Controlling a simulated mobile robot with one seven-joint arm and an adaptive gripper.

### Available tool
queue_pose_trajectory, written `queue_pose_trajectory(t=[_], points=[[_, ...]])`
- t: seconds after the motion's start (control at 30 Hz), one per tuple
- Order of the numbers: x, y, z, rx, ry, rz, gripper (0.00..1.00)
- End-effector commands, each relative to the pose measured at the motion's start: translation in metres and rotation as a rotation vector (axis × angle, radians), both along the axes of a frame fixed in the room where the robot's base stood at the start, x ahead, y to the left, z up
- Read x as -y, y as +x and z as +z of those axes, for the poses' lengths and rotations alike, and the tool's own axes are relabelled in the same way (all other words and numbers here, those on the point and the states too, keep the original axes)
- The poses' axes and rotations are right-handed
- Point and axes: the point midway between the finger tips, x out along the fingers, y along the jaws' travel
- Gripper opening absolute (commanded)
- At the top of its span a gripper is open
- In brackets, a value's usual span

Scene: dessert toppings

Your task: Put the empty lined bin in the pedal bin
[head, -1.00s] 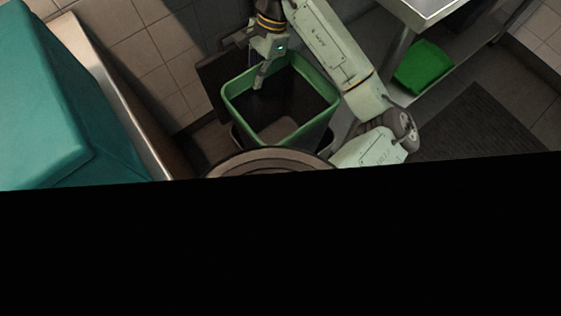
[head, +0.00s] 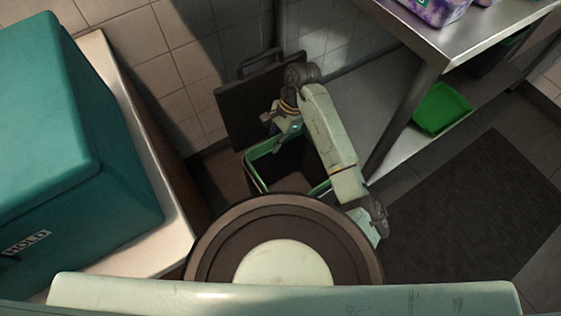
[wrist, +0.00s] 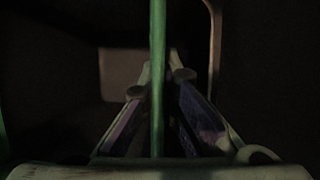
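The lined bin (head: 248,170) has a green rim and a dark inside that looks empty. It sits upright, at or inside the dark pedal bin, behind my round base in the head view. The pedal bin's raised dark lid (head: 235,112) stands against the tiled wall; its body is mostly hidden, so I cannot tell how deep the lined bin sits. My gripper (head: 277,148) is at the lined bin's far rim. In the wrist view the green rim (wrist: 157,40) runs between the fingertips (wrist: 162,82), which are closed on it.
A teal box (head: 60,130) on a pale counter (head: 150,220) stands at left. A steel table (head: 445,35) with a lower shelf, holding a green tray (head: 442,108), stands at right. A dark mat (head: 470,210) lies on open floor at right.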

Motion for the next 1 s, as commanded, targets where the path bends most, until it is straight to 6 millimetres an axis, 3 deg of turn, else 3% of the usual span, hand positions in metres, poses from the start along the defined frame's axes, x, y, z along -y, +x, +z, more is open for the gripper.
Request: queue_pose_trajectory(t=[0.43, 0.63, 1.0], points=[[0.000, -0.003, -0.050, -0.010, -0.002, 0.003, 0.00], [0.000, -0.004, -0.054, -0.013, -0.003, 0.006, 0.00], [0.000, -0.002, -0.053, -0.007, -0.002, 0.003, 0.25]])
